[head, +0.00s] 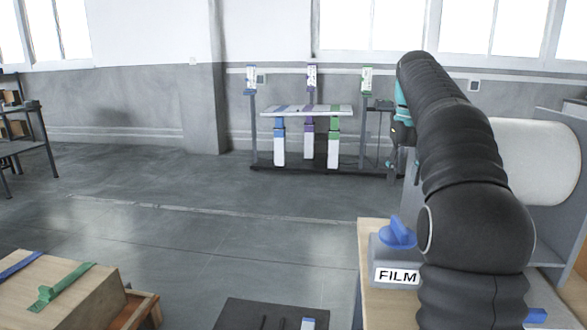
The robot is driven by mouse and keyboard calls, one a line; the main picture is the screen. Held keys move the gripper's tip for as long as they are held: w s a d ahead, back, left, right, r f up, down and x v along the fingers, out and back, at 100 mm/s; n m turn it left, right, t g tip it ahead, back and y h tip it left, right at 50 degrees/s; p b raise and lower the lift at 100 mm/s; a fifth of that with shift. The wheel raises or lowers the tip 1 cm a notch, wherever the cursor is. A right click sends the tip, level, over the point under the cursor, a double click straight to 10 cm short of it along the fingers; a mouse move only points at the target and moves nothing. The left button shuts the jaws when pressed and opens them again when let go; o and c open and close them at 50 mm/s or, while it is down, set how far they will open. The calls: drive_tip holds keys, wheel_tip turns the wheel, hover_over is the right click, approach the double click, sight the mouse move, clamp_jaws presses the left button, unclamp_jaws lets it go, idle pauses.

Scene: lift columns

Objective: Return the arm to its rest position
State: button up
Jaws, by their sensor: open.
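My black-sleeved arm rises on the right of the head view and reaches forward over a wooden-topped bench (372,300). My gripper (392,168) hangs at its far end, pointing down, small and partly hidden behind the arm. Its jaws are open, and I see nothing held between them. Across the floor stand the lift columns: a blue-marked one (279,150), a purple-marked one (309,145) and a green-marked one (334,152). A pale board (300,111) lies across them.
A grey unit labelled FILM with a blue knob (398,234) sits on the bench, close beside my arm. A large white roll (538,162) is behind the arm. A wooden crate (75,290) with straps stands lower left. The middle floor (200,220) is clear.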

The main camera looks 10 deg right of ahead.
drive_tip(key=s+a+f+n+t, duration=0.35)
drive_tip(key=s+a+n, duration=0.9)
drive_tip(key=n, duration=0.65)
drive_tip(key=s+a+f+n+t, duration=0.2)
drive_tip(key=s+a+f+n, duration=0.2)
drive_tip(key=s+f+n, duration=1.1)
drive_tip(key=s+n, duration=0.1)
drive_tip(key=n, duration=0.2)
drive_tip(key=shift+s, duration=0.35)
